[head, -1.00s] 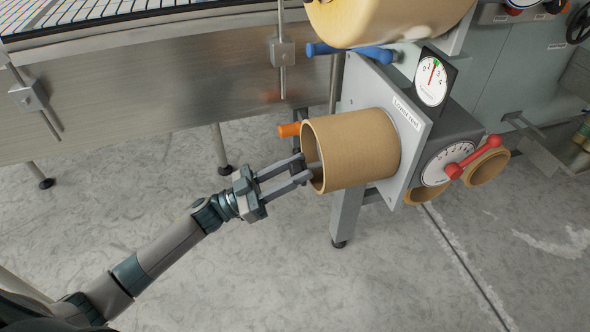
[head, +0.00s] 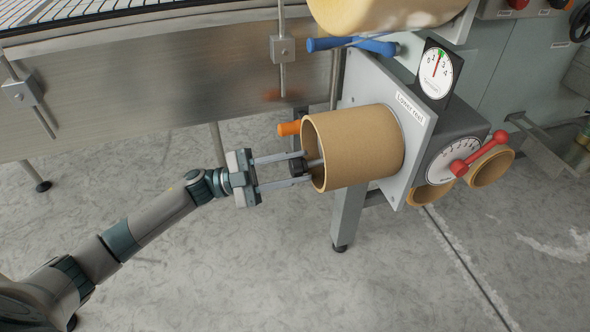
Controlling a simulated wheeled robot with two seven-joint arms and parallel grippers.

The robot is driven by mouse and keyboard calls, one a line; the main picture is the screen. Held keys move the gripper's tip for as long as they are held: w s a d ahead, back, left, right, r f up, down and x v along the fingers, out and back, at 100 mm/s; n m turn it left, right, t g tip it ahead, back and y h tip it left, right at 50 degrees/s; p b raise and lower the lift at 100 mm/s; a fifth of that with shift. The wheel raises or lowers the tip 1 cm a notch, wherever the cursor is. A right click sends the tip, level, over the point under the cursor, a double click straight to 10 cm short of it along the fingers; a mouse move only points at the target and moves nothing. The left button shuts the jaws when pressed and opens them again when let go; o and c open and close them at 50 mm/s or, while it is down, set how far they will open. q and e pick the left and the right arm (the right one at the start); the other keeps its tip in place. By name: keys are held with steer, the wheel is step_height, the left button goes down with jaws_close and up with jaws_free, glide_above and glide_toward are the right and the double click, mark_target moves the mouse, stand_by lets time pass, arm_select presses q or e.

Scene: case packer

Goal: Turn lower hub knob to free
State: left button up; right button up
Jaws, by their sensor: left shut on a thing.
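The lower hub knob (head: 296,166) is a small dark piece on a grey shaft at the open end of the brown cardboard core (head: 365,145), on the unit labelled "Lower reel". My left gripper (head: 303,170) comes in from the left, its two long fingers one above the other on either side of the knob. It is shut on the knob, with the fingertips at the mouth of the core. The fingers hide part of the knob, and its marked setting cannot be read. My right gripper is out of view.
An orange handle (head: 289,128) sits just above the fingers. A blue lever (head: 352,45) and a tan roll (head: 385,12) are higher up. A round gauge (head: 436,73) and a red dial lever (head: 480,154) are at right.

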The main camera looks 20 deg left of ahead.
arm_select(q)
steer(key=m+g, duration=0.1)
steer(key=m, duration=0.3)
steer(key=shift+g+y, duration=0.4)
steer(key=m, duration=0.3)
steer(key=shift+g+y+b, duration=0.3)
steer(key=shift+g+y, duration=0.1)
steer(key=shift+m+y, duration=0.5)
steer(key=shift+m, duration=0.8)
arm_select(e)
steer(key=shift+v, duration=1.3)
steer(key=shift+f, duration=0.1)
arm_select(q)
steer(key=shift+g, duration=0.3)
steer(key=o, duration=1)
steer(key=shift+a, duration=0.15)
